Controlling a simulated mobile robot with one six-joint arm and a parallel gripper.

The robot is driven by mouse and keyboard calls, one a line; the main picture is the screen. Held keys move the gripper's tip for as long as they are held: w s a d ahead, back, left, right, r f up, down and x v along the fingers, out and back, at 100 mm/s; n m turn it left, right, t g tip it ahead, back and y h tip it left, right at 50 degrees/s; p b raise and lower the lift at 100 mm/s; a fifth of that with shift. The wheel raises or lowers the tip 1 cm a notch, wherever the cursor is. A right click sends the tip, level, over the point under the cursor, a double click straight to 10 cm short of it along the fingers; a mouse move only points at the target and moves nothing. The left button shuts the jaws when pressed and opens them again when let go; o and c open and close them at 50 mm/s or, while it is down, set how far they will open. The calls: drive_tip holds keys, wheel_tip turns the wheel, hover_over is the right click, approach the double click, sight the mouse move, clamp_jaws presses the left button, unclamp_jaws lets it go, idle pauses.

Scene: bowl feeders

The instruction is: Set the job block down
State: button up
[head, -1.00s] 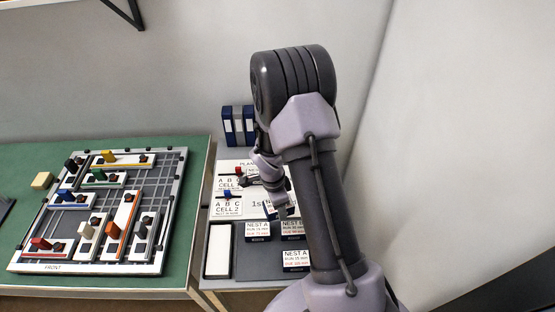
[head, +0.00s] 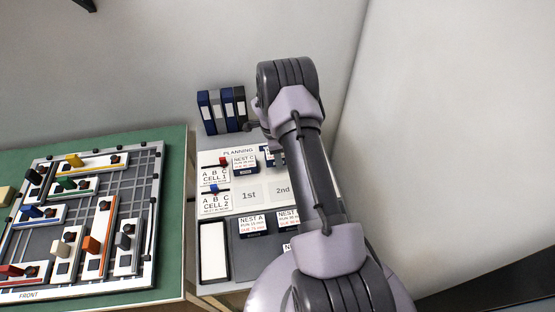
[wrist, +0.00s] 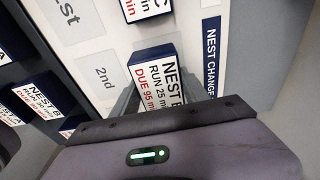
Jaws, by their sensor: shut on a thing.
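The job block (wrist: 157,75), a dark blue block with a white face reading NEST B, RUN 25 min, DUE 95 min, is held in my gripper (wrist: 160,95), which is shut on it. In the wrist view it is beside the grey "2nd" space (wrist: 103,72) on the planning board (wrist: 190,30). Whether its underside touches the board cannot be told. In the head view my arm mostly hides the gripper and the held block. The board also shows there with its "1st" space (head: 249,196) and "2nd" space (head: 282,190).
A NEST C block (head: 243,163) stands on the board above "1st"; it also shows in the wrist view (wrist: 146,8). A NEST A block (head: 252,225) and others sit on the grey tray below. A NEST CHANGE strip (wrist: 211,55) lies beside the held block. Binders (head: 222,111) stand behind.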

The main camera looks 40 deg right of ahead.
drive_tip(key=shift+w+d+f, duration=0.15)
drive_tip(key=shift+w+d, duration=0.05)
drive_tip(key=shift+d, duration=0.1)
wheel_tip(320, 180, down, 3)
drive_tip(key=shift+r, duration=0.1)
drive_tip(key=shift+w+f, duration=0.1)
drive_tip(key=shift+f, duration=0.1)
drive_tip(key=shift+f+b, duration=0.2)
drive_tip(key=shift+b, duration=0.35)
drive_tip(key=o, duration=1.5)
drive_tip(key=shift+r, duration=0.1)
